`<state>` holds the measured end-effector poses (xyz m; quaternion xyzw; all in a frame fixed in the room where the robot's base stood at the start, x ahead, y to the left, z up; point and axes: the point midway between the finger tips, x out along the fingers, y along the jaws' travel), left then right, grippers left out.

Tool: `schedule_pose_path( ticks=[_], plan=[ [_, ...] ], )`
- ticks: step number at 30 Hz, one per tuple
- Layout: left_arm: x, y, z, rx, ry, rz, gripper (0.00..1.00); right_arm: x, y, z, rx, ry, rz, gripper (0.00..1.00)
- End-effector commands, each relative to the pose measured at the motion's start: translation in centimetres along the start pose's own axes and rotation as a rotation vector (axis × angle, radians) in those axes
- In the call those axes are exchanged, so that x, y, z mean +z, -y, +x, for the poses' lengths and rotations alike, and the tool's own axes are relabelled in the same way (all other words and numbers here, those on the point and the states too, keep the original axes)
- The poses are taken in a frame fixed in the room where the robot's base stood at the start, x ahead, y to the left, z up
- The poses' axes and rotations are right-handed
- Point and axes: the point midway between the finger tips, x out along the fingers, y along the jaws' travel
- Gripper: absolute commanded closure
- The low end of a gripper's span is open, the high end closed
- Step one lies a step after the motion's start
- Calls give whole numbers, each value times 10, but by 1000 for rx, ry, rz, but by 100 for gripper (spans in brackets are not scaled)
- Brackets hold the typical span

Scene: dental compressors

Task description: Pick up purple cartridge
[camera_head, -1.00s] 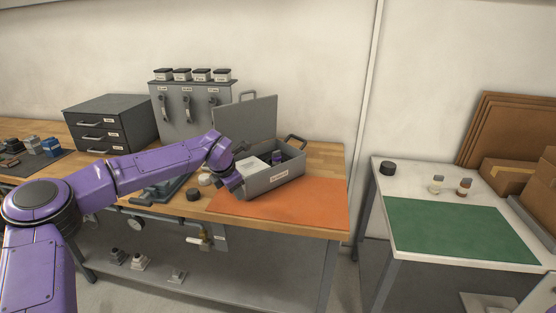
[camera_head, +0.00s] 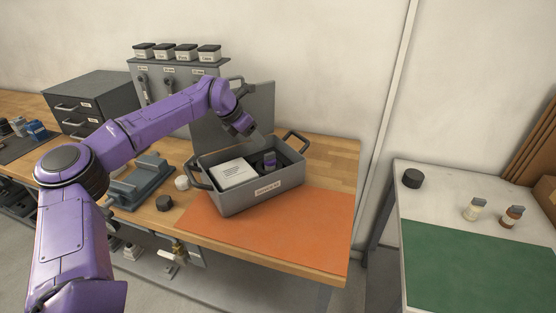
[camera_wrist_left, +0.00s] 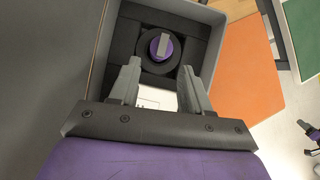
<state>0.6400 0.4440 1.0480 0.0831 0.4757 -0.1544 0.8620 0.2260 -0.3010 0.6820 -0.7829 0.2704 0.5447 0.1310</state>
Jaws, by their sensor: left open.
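The purple cartridge (camera_head: 270,160) sits in a dark round recess inside the grey open box (camera_head: 262,198), in its right part. In the left wrist view the cartridge (camera_wrist_left: 161,46) has a grey bar across its top and lies just beyond my fingertips. My left gripper (camera_head: 254,136) is above the box, open and empty. In the left wrist view its two grey fingers (camera_wrist_left: 160,75) stand apart, with the cartridge ahead and between their lines.
A white labelled block (camera_head: 235,173) fills the box's left part. The box's raised lid (camera_head: 262,105) stands behind. An orange mat (camera_head: 285,230) lies in front. A side table (camera_head: 440,205) stands right.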

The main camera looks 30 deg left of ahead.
Motion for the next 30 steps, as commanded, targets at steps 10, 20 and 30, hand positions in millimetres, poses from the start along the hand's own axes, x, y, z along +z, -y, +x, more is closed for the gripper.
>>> schedule_pose_path(
  ticks=[10, 20, 30],
  plan=[
    [5, 1, 54, -2, -9, 0, 53, -8, -2, -20, 1, 1, 0, 53],
    [6, 1, 95, -1, -3, -1, 53, -13, -3, -32, 1, 1, 0, 53],
    [6, 1, 95, 0, -3, 0, 100, -13, -3, -32, 1, 1, 0, 53]
  ],
)
